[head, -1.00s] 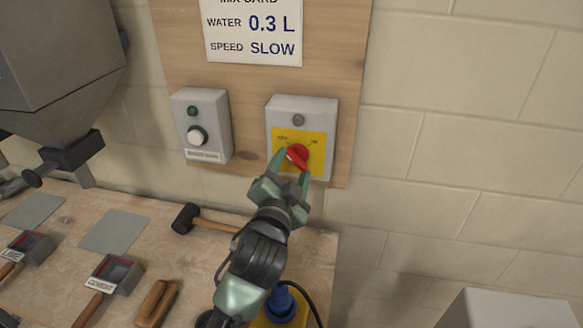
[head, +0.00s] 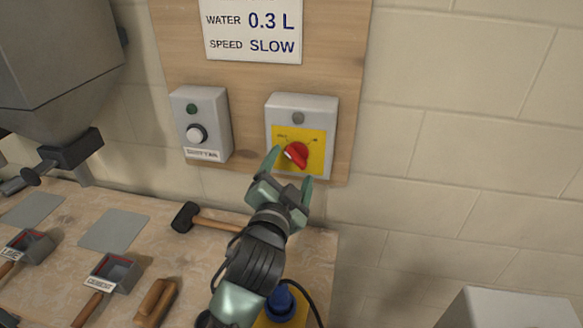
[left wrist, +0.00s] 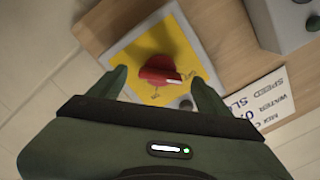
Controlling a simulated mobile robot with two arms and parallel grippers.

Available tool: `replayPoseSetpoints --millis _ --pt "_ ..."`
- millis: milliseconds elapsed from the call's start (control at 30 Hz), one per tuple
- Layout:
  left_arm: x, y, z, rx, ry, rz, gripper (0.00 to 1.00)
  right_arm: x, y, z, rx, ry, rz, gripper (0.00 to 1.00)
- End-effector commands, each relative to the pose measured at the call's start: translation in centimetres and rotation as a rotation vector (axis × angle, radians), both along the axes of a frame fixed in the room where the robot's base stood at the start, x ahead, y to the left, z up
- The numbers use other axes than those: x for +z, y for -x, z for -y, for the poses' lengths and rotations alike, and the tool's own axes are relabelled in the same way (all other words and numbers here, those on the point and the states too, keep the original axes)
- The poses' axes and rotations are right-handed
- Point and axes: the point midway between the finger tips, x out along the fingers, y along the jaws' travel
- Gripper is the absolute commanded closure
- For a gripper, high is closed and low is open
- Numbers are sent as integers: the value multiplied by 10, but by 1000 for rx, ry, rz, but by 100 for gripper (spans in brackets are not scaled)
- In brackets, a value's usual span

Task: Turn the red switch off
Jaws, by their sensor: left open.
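The red switch (head: 298,153) is a rotary knob with a white mark, on a yellow plate (head: 314,168) of a grey wall box. The white mark faces left in the head view; the small labels above the knob are too small to read surely. A grey, unlit lamp (head: 298,118) sits above the plate. My left gripper (head: 291,169) is open, just below and in front of the knob, with nothing held. In the left wrist view the red switch (left wrist: 166,67) shows between and beyond the open fingers, apparently clear of them. My right gripper is not in view.
A second grey box (head: 203,145) with a white button and green lamp is left of the switch. A mallet (head: 212,221), scoops and a brush (head: 155,302) lie on the bench (head: 175,244). A grey hopper (head: 60,60) hangs at left. The wall at right is clear.

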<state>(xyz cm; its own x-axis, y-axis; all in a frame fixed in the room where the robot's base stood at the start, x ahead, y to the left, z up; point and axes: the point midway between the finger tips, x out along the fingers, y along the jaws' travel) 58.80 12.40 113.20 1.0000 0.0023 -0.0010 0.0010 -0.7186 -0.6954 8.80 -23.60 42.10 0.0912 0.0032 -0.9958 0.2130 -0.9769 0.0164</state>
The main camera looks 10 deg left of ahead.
Motion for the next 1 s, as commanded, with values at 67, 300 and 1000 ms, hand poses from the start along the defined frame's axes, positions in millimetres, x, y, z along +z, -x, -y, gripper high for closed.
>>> replayPoseSetpoints --millis 67,300,1000 --pt "-3 15 0 0 1 -1 22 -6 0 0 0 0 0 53" --pt "-3 52 0 0 1 -3 22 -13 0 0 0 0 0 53" --pt "-1 64 0 1 0 -2 22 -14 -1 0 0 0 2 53"
